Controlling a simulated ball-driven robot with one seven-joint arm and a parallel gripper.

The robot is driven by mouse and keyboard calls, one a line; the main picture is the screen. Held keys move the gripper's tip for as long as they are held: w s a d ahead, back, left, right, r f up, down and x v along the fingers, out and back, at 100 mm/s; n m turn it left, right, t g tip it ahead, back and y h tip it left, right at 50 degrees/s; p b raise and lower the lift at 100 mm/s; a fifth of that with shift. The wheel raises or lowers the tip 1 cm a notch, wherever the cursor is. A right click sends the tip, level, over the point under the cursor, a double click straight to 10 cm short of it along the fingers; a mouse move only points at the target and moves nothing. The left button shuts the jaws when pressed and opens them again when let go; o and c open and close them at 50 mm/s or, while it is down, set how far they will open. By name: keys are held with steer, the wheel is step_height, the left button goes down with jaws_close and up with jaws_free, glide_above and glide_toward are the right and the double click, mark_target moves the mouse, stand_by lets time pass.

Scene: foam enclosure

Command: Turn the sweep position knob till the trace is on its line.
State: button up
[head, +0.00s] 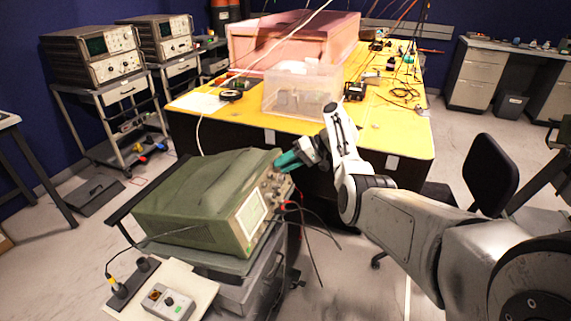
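A green oscilloscope (190,205) sits on a cart, its front face turned to the right. Its pale screen (250,214) shows at a steep angle, and I cannot make out the trace or its line. The control panel (273,186) with several small knobs is beside the screen. My gripper (279,164), with teal fingers, is at the upper part of this panel, its fingertips at or very near the knobs. The fingertips and the knob there are too small and partly hidden to tell which knob it is or whether the fingers are shut on it.
Dark and red leads (300,212) hang from the scope's front. A yellow-topped bench (390,135) with a clear plastic box (300,92) stands behind. A small grey control box (168,302) is at the lower left. A black chair (490,172) is at the right.

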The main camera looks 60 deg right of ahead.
steer(key=shift+o, duration=0.5)
steer(key=b+v, duration=0.1)
steer(key=v, duration=0.9)
steer(key=shift+s+d+r, duration=0.2)
steer(key=shift+s+d, duration=0.05)
steer(key=shift+s, duration=0.05)
